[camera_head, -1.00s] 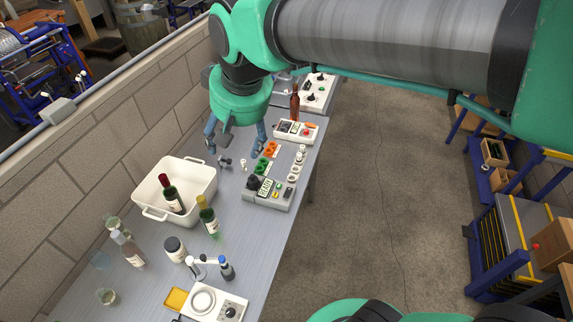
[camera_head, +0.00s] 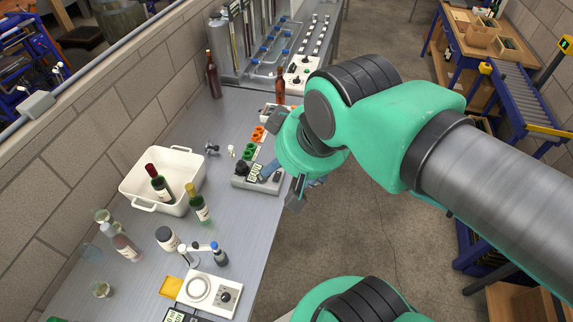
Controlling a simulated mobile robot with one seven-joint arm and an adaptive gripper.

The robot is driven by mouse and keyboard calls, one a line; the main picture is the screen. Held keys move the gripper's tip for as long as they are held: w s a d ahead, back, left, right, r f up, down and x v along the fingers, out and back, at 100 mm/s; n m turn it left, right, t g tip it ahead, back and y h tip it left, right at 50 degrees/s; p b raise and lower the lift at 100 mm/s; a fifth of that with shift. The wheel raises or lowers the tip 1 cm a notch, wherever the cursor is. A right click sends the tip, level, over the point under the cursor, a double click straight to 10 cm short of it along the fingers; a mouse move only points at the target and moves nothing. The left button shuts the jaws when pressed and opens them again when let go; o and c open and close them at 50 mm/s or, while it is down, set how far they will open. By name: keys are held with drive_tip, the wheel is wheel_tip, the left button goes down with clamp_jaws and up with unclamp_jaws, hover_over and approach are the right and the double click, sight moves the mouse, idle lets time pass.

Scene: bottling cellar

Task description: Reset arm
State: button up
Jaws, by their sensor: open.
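My gripper (camera_head: 281,188) is at the end of my green and grey arm, above the right edge of the grey workbench (camera_head: 215,117). Its blue-grey fingers point down and are apart, with nothing seen between them. My wrist hides part of the gripper. One finger overlaps the grey control box (camera_head: 243,182) in the picture; I cannot tell whether it touches.
A white tub (camera_head: 140,203) holds a dark wine bottle (camera_head: 159,186). A green bottle (camera_head: 198,204) stands beside it. A white stirrer plate (camera_head: 205,289), jar (camera_head: 167,238) and glassware are nearer. A filling rig (camera_head: 262,45) stands behind.

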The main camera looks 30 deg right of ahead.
drive_tip(key=shift+f, duration=0.1)
wheel_tip(320, 180, down, 10)
drive_tip(key=b, duration=1)
